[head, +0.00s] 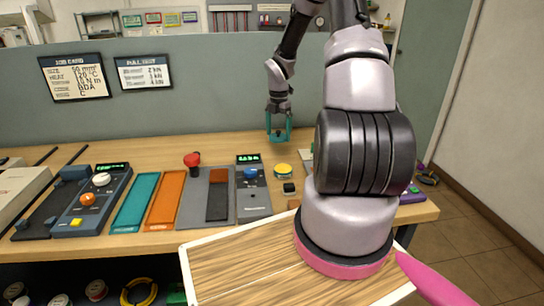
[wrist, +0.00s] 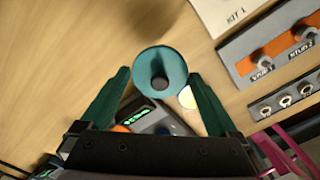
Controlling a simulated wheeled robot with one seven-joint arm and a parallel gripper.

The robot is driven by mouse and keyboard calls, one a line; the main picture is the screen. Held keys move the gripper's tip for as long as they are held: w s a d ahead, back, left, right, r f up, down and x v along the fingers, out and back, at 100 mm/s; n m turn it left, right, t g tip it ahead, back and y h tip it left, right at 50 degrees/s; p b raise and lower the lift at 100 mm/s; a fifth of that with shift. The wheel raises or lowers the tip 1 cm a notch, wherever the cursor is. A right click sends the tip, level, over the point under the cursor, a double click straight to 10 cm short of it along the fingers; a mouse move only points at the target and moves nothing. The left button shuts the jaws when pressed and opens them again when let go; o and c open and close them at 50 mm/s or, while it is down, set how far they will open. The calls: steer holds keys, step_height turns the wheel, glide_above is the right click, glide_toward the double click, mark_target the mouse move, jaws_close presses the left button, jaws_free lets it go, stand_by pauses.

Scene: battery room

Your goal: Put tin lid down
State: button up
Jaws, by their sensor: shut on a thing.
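The tin lid (wrist: 142,66) is a round teal disc with a dark knob in its middle. In the wrist view it sits between the two teal fingertips of my gripper (wrist: 160,76), which is shut on it. In the head view my gripper (head: 279,135) points down over the back of the bench, and the lid is too small to make out clearly there. I cannot tell whether the lid touches the bench. A small round yellow-topped thing (head: 283,170) stands in front of my gripper; a pale round piece (wrist: 188,97) shows partly behind the lid.
The wooden bench (head: 225,148) has free room at the back left. Devices with green displays (head: 250,190), teal (head: 136,202) and orange (head: 165,202) strips and a red knob (head: 192,160) line its front. A panel with STUD labels (wrist: 275,65) lies right in the wrist view.

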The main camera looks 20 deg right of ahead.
mark_target(278, 158)
step_height(278, 158, down, 8)
steer(key=shift+f, duration=0.15)
stand_by(0.3)
steer(key=o, duration=0.9)
steer(key=shift+f, duration=0.15)
